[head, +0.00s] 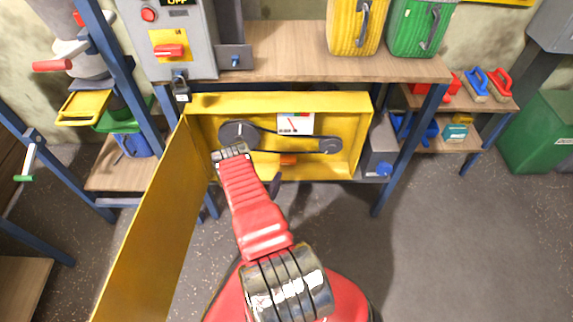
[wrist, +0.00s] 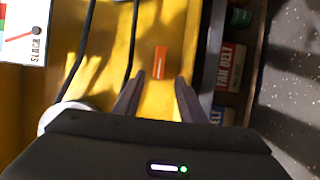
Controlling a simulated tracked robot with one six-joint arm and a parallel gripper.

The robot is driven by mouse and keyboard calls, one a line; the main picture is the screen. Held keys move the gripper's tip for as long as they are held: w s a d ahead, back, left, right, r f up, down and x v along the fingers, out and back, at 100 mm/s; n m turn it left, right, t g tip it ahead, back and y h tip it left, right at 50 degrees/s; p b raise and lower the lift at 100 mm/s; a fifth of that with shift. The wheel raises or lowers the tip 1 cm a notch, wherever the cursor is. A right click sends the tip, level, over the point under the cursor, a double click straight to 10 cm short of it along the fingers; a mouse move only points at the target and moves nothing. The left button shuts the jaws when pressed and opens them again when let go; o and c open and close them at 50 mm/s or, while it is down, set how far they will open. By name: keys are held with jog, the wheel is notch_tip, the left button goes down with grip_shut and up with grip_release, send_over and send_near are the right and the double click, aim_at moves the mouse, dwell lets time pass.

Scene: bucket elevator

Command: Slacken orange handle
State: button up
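The orange handle (head: 288,160) is a short bar on the back wall of the open yellow box (head: 279,104), below the belt (head: 280,133). In the wrist view the orange handle (wrist: 159,62) lies just beyond my fingertips, roughly between their lines. My gripper (wrist: 158,90) is open and empty, with a gap between its two dark fingers. It appears not to touch the handle. In the head view my red arm hides most of the gripper. A white gauge (head: 295,123) with a red needle also shows in the wrist view (wrist: 22,30), its needle near the word SLACK.
The yellow door (head: 155,225) hangs open on the left. Blue posts and a wooden top (head: 300,66) frame the box. In the wrist view a shelf with a FAN BELT carton (wrist: 230,68) stands right of the box wall. The floor (head: 450,240) at right is clear.

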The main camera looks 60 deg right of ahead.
aim_at(286, 164)
jog(key=d, duration=1)
jog(key=shift+w+d, duration=0.1)
jog(key=shift+w, duration=0.3)
jog(key=shift+c, duration=0.4)
